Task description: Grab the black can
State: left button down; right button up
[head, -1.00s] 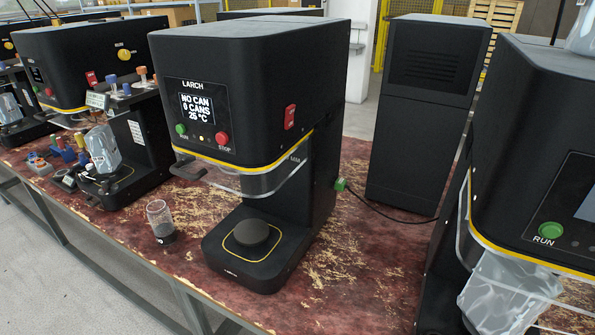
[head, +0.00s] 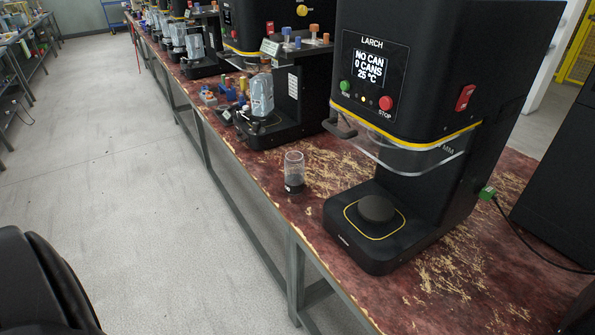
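No plainly all-black can shows. A small container (head: 294,172), clear above and black in its lower part, stands upright on the worn red bench top, left of the LARCH machine. Whether its black part is contents or the can's own body, I cannot tell. The LARCH machine (head: 410,75) is black, and its screen reads "NO CAN, 0 CANS, 25 °C". Its round black pad (head: 376,209) is bare, under a clear guard (head: 400,152). Neither of my grippers is in view.
Several similar machines (head: 256,30) line the bench to the back left, some with silver-grey items (head: 260,95) on them. A green plug and cable (head: 487,193) lie at the right. Bench top (head: 325,165) around the container is clear. Grey floor (head: 130,170) is open at left.

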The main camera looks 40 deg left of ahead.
aim_at(295, 162)
jog(key=i+j+z, duration=0.15)
jog(key=j, duration=0.6)
jog(key=i+j+z, duration=0.15)
jog(key=j, duration=0.55)
jog(key=j+z, duration=0.15)
jog(key=j, duration=0.6)
